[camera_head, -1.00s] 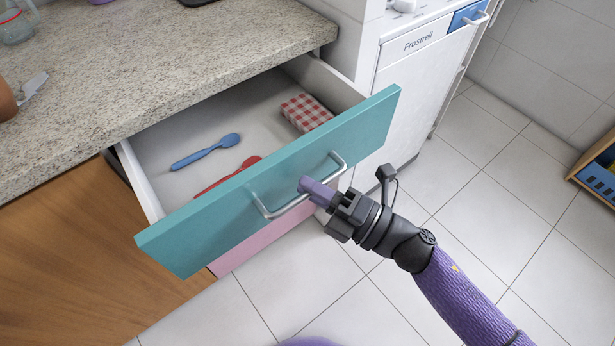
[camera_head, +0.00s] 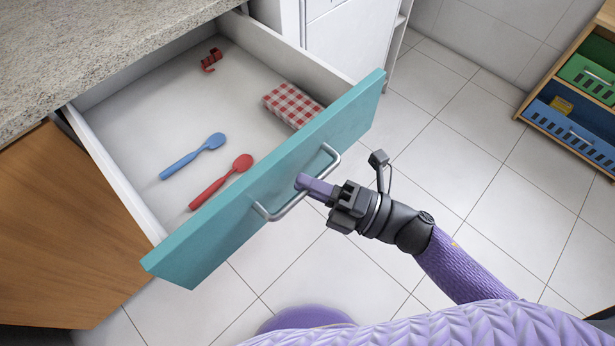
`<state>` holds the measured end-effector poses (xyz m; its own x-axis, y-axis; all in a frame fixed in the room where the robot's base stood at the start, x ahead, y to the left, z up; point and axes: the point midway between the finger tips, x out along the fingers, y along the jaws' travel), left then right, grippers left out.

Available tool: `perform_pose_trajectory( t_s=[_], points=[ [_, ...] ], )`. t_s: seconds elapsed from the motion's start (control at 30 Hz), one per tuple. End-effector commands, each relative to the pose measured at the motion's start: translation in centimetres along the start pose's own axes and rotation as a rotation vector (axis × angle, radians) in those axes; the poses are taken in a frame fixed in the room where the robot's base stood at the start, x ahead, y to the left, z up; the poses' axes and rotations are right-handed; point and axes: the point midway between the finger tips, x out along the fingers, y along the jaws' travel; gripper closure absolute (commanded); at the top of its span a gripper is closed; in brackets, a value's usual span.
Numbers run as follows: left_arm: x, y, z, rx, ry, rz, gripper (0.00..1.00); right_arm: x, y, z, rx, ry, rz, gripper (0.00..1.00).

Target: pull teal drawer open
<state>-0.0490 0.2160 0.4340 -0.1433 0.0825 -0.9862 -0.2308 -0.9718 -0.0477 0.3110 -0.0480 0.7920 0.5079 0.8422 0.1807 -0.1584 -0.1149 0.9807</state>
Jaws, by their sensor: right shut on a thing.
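The teal drawer (camera_head: 205,247) is pulled well out from under the granite counter. Its metal bar handle (camera_head: 285,208) is on the teal front. My right gripper (camera_head: 306,186) is shut on the handle near its middle, coming from the right. Inside the drawer lie a blue spoon (camera_head: 190,157), a red spoon (camera_head: 221,182), a red-and-white checked cloth or box (camera_head: 292,104) and a small red item (camera_head: 211,60) near the back. My left gripper is not in view.
The granite counter (camera_head: 70,50) is above the drawer at upper left, over a wooden cabinet front (camera_head: 70,225). A white appliance (camera_head: 350,40) stands behind the drawer. A wooden shelf with green and blue bins (camera_head: 580,120) is at far right. Tiled floor is free between.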

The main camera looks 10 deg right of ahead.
Motion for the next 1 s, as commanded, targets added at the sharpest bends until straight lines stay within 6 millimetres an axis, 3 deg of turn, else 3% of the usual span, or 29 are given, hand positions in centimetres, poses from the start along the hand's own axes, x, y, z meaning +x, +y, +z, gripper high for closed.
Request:
perform_pose_trajectory(
  t_s=[0.27, 0.3, 0.47, 0.77, 0.87, 1.0],
  points=[
    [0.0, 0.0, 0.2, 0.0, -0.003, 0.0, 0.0, 0.0, -0.1, 0.0, 0.0, 0.0, -0.002, 1.0],
    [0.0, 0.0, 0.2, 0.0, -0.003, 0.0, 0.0, 0.0, -0.1, 0.0, 0.0, 0.0, -0.002, 0.81],
    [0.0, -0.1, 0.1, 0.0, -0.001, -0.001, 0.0, 0.0, -0.1, 0.0, 0.0, 0.0, -0.002, 0.47],
    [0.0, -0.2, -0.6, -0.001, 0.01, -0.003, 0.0, -0.3, 0.0, 0.0, 0.001, 0.0, -0.002, 0.47],
    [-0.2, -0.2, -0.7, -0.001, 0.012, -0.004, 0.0, -2.0, -0.1, 0.0, 0.003, -0.002, -0.006, 0.47],
    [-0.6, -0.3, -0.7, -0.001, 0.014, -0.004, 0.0, -5.8, 0.0, 0.0, 0.002, -0.001, -0.007, 0.47]
  ],
)
